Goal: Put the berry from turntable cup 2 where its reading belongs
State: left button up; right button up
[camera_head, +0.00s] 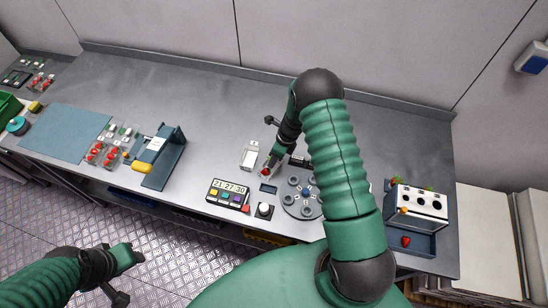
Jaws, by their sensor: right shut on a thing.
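My right gripper (271,164) is shut on a small red berry (265,173), held over the worktop just left of the grey turntable (302,211). The turntable carries a ring of round cups and a blue centre; my arm hides part of its right side. A small dark display (267,188) lies just below the berry.
A blue stand (168,163) and clear punnets with red berries (94,152) are left. A white box with dark holes (424,205) stands right, above a blue tray with a berry (422,242).

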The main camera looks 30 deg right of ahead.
jog(key=shift+r, duration=0.1)
jog(key=o, duration=0.4)
jog(key=shift+s, duration=0.1)
jog(key=o, duration=0.3)
notch_tip(320, 180, up, 6)
jog(key=p, duration=0.5)
dwell(0.5)
